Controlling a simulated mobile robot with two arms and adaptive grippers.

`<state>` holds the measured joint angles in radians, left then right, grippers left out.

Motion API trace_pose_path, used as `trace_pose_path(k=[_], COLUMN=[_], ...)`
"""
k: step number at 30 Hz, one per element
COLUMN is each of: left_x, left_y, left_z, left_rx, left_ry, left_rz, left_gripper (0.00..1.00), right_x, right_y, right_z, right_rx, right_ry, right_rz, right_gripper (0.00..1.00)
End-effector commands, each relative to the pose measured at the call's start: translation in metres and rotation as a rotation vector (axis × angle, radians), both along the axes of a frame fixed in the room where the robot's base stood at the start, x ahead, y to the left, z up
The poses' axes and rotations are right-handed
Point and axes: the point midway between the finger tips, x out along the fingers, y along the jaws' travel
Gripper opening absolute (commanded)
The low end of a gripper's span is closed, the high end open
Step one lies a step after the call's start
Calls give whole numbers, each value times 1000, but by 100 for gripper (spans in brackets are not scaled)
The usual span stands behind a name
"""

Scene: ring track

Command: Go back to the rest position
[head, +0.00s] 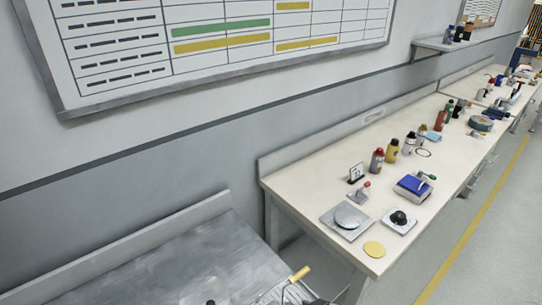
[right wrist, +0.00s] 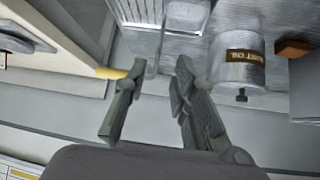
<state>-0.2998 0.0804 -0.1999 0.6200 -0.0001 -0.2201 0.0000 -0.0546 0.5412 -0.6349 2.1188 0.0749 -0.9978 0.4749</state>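My right gripper (right wrist: 157,78) shows in the right wrist view with its two fingers apart and nothing visible between them. A short yellow handle (right wrist: 112,72) lies just beside the left finger in that view; I cannot tell whether they touch. What looks like the same yellow handle (head: 300,273) shows at the bottom of the head view, at the right end of a grey metal bench (head: 150,270). My left gripper is in neither view.
A silver oil can (right wrist: 238,65) stands close to the right finger in the right wrist view, with a brown block (right wrist: 293,48) beyond it. A white bench (head: 310,205) carrying bottles and tools runs along the wall. The floor (head: 490,215) at the right is clear.

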Motion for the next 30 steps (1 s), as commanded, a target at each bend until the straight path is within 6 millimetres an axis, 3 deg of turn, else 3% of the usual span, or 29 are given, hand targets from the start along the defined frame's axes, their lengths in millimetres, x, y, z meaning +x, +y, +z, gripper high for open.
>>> trace_pose_path(k=[6,23,30], left_x=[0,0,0], left_y=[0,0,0], left_z=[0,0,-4], left_rx=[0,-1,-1], left_ry=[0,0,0], left_rz=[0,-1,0], left_gripper=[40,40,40], right_x=[-30,-173,-155], right_y=[-8,-98,-95], right_z=[4,0,-60], right_rx=[-19,-175,-181], right_ry=[72,461,472], right_rz=[-53,-235,-223], right_gripper=[25,25,25])
